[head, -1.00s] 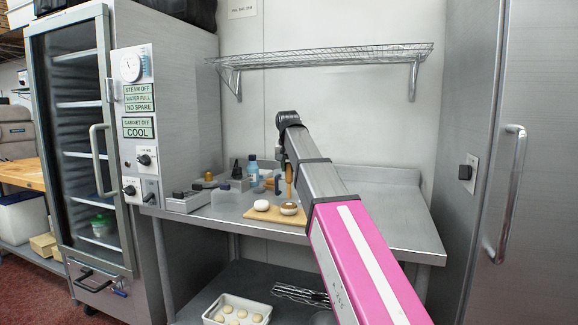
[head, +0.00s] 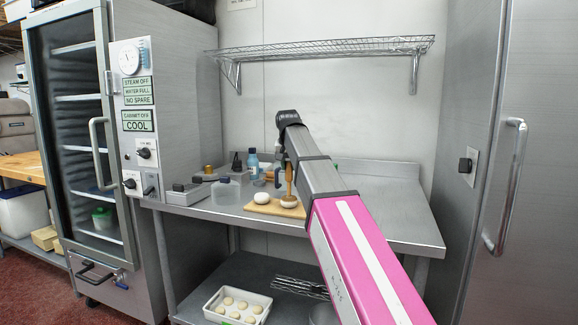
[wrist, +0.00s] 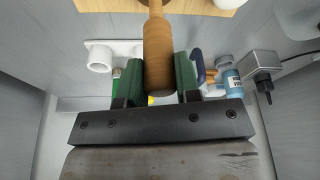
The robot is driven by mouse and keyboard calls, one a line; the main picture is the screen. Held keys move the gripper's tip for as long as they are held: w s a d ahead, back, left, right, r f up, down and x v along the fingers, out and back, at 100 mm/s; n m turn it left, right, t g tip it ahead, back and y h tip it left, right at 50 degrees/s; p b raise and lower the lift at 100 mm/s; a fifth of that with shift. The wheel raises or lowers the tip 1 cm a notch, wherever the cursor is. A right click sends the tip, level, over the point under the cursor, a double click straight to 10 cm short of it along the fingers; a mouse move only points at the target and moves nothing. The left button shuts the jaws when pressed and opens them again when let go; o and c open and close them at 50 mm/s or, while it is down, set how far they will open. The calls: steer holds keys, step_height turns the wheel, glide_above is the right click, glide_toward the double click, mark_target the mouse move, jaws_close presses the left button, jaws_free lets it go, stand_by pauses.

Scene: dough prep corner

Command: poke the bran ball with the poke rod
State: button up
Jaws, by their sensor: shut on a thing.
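My gripper (wrist: 159,82) is shut on the wooden poke rod (wrist: 158,55), its green pads on both sides of the handle. In the head view the rod (head: 289,177) hangs upright below my arm's end. Its lower end meets the top of the right-hand ball, which I take to be the bran ball (head: 289,204), on the wooden board (head: 262,209). Whether it presses in or just touches cannot be told. A plain pale ball (head: 261,198) lies to its left.
A blue bottle (head: 253,164), a clear tub (head: 226,193) and small dark-topped containers stand left of and behind the board. The steel table (head: 385,225) is clear on the right. A wire shelf (head: 320,48) hangs above. A tray of dough balls (head: 238,293) sits below.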

steer(key=shift+r, duration=0.15)
steer(key=shift+r, duration=1.45)
steer(key=shift+r, duration=2.45)
